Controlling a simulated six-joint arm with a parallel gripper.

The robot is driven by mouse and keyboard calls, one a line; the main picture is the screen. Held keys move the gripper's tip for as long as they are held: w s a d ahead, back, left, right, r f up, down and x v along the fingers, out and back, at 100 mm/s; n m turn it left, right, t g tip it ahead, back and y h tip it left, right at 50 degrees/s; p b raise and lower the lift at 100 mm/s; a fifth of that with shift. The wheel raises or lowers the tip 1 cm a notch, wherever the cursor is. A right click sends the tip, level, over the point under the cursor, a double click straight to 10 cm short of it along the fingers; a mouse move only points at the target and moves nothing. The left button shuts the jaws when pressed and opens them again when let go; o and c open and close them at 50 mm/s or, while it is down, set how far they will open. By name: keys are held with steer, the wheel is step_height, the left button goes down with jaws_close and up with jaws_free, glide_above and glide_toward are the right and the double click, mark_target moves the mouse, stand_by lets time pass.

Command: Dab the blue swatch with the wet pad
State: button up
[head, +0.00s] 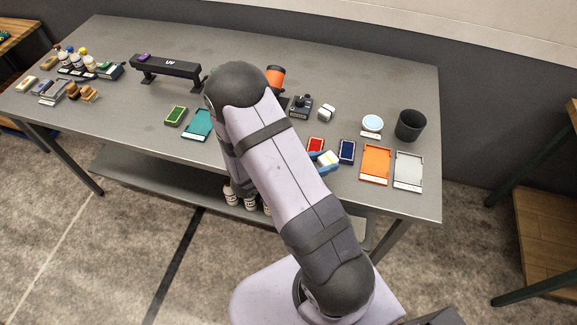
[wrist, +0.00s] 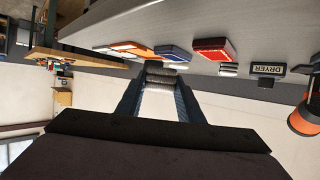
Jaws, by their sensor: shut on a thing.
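The blue swatch (head: 347,150) lies in a dark frame on the table, right of the red swatch (head: 315,145). In the wrist view the blue swatch (wrist: 172,53) and red swatch (wrist: 212,48) appear upside down beyond my fingertips. My gripper (wrist: 160,78) is shut on a small greyish block, which I take for the wet pad (wrist: 161,71). In the head view the whitish pad (head: 327,158) shows at my gripper, just in front of and between the two swatches. The arm partly hides the gripper. I cannot tell whether the pad touches anything.
An orange tray (head: 376,164) and a white tray (head: 408,171) lie right of the blue swatch. A dark cup (head: 409,125) and a round pale dish (head: 372,123) stand behind them. A dryer (head: 301,106) stands behind the red swatch. The table's front edge is close.

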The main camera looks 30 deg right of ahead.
steer(key=s+d+r+m+g+p, duration=0.1)
steer(key=d+r+m+g, duration=0.2)
steer(key=d, duration=0.7)
glide_above(343, 151)
steer(key=shift+r, duration=0.1)
steer(key=shift+n+t, duration=0.3)
steer(key=shift+n, duration=0.1)
steer(key=shift+f, duration=0.2)
step_height(343, 151, down, 6)
steer(key=b, duration=0.5)
steer(key=shift+r+b, duration=0.15)
steer(key=shift+b, duration=0.15)
steer(key=shift+f+b, duration=0.35)
steer(key=shift+f, duration=0.2)
steer(key=shift+r, duration=0.1)
stand_by(0.7)
step_height(343, 151, up, 7)
steer(key=p, duration=0.6)
steer(key=shift+p, duration=0.3)
